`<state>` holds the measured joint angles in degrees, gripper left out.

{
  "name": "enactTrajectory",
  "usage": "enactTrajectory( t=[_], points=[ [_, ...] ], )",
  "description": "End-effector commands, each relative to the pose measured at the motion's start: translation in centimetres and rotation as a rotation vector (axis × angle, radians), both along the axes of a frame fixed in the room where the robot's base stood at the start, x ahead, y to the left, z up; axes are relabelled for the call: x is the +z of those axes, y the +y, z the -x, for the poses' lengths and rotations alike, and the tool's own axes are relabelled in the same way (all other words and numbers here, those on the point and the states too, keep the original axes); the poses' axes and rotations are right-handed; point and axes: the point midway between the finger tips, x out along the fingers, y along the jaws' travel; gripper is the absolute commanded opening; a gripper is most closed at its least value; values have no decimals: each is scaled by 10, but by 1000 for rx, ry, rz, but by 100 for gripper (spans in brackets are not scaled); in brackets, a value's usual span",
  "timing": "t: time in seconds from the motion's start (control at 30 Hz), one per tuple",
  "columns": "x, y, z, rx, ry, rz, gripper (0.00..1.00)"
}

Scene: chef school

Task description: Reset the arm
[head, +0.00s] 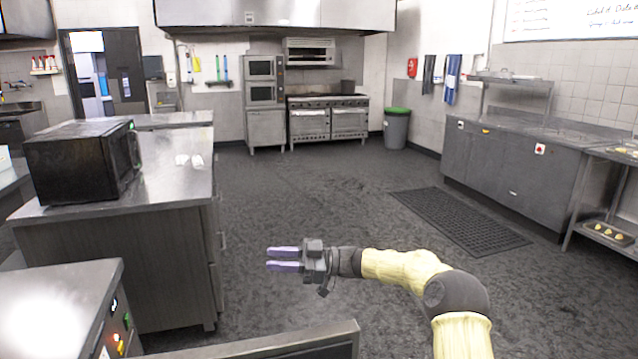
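My gripper (283,259) is at the end of my yellow and black arm, stretched toward the left in the lower middle of the head view. Its two purple fingers point left and stand apart with a gap between them. Nothing is between the fingers. The gripper is in free space above the dark floor and touches nothing that I can see. My arm comes in from the lower right with its elbow bent.
A steel counter (180,179) with a black microwave (80,163) stands left of my gripper. A steel surface (55,300) is at the lower left. Steel cabinets (515,165) line the right wall. The floor (300,200) between is open, with a black mat (458,220).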

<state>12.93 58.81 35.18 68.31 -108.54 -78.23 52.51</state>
Motion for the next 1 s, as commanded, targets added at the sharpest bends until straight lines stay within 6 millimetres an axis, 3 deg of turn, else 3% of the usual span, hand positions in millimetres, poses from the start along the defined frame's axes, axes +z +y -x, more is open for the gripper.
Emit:
enactTrajectory(
  t=[0.1,0.27,0.43,0.57,0.67,0.77,0.9,1.0],
  points=[
    [12,18,-9,-188,23,38,34],
    [9,14,-24,-468,72,138,34],
    [-10,-22,-27,-768,154,302,34],
    [-32,-68,-11,-984,244,459,34],
    [-51,-111,14,-1136,336,589,34],
    [-70,-153,52,-1264,452,721,34],
    [-95,-201,120,-1386,642,885,34],
    [-109,-223,168,-1428,778,975,34]
  ],
)
